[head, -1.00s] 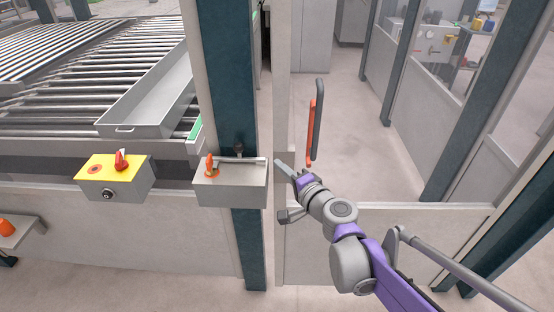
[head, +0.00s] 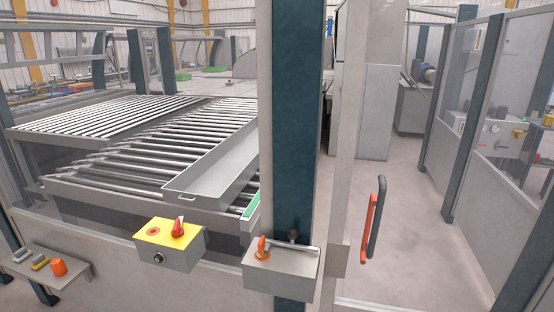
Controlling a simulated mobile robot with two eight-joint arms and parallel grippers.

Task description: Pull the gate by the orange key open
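The orange key (head: 262,246) sits on top of a grey lock box (head: 280,272) on the dark post (head: 292,130). A metal bar lies along the top of the box, its right end near a grey plate (head: 337,262) on the gate. The gate's pale upright (head: 347,130) stands just right of the post, with a narrow gap between them. I cannot tell whether the gate is fully closed. Its dark and orange handle (head: 374,220) is upright, to the right of the upright. Neither of my grippers is in view.
A yellow-topped box with a red switch (head: 178,229) is left of the lock box. A small shelf (head: 50,272) with an orange item is at far left. Roller conveyors (head: 120,150) lie behind the fence. Clear floor (head: 420,210) shows beyond the gate.

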